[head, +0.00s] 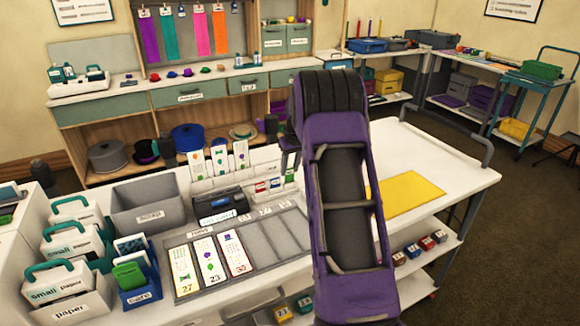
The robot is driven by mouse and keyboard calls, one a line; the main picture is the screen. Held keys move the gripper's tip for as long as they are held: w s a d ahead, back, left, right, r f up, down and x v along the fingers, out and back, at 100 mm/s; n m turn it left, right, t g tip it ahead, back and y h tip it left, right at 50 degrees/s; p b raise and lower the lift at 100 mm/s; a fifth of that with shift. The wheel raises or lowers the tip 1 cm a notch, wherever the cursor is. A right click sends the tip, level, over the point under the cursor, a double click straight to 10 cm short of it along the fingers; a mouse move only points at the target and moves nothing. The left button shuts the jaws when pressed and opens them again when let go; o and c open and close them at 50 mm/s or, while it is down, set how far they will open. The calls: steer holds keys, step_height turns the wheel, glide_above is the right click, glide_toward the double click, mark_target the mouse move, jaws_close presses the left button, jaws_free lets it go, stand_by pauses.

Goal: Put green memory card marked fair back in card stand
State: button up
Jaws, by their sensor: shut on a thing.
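I cannot make out a green memory card marked fair; no such lettering is readable. A green card (130,276) stands in a blue box (141,294) labelled cards at the front left of the table. A small row of red (261,187), blue and green-marked cards stands by the black printer-like device, partly behind my arm; I cannot tell which holder is the card stand. My purple arm rises through the middle of the view.
On the white table are a grey bin (148,204), a black device (221,202), a grey tray (284,240) with several printed cards, and small-paper boxes (73,244). A yellow mat (405,194) lies to the right with bare table around it.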

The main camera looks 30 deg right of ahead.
steer(key=shift+f+b, duration=0.5)
steer(key=shift+f, duration=0.4)
steer(key=o, duration=0.9)
steer(key=shift+o, duration=0.2)
steer(key=v, duration=1.7)
steer(key=shift+r+p, duration=0.25)
steer(key=shift+p, duration=0.2)
